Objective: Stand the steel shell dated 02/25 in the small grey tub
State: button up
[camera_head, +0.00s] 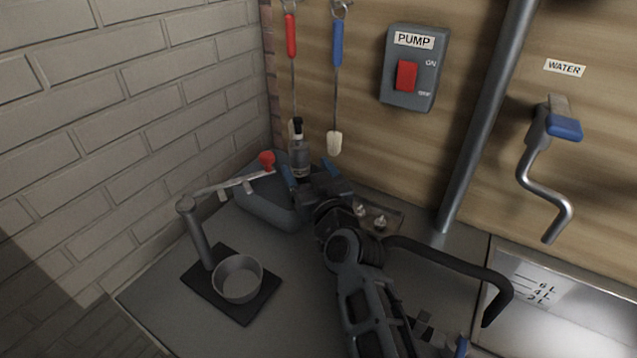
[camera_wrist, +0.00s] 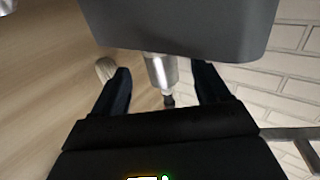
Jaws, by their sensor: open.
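A steel shell with a black top (camera_head: 299,157) stands upright at the back right end of the small grey tub (camera_head: 265,212). Any date on it is too small to read. In the wrist view the same shell (camera_wrist: 161,72) shows between my fingers, and the wall of the tub (camera_wrist: 180,25) hides its base. My gripper (camera_head: 309,174) is open, low over the tub's back end, with one finger on each side of the shell. In the wrist view my gripper (camera_wrist: 164,82) shows gaps between both fingers and the shell.
A red-knobbed lever (camera_head: 266,160) reaches close to the tub. Left of my arm, a round grey cup (camera_head: 238,279) stands on a black pad (camera_head: 255,308). Small steel pieces (camera_head: 380,222) lie in a tray to the right. Red (camera_head: 291,38) and blue (camera_head: 337,45) handled brushes hang behind.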

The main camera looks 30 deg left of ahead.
jog(key=v, duration=0.6)
jog(key=shift+s+d+p, duration=0.25)
jog(key=shift+p, duration=0.05)
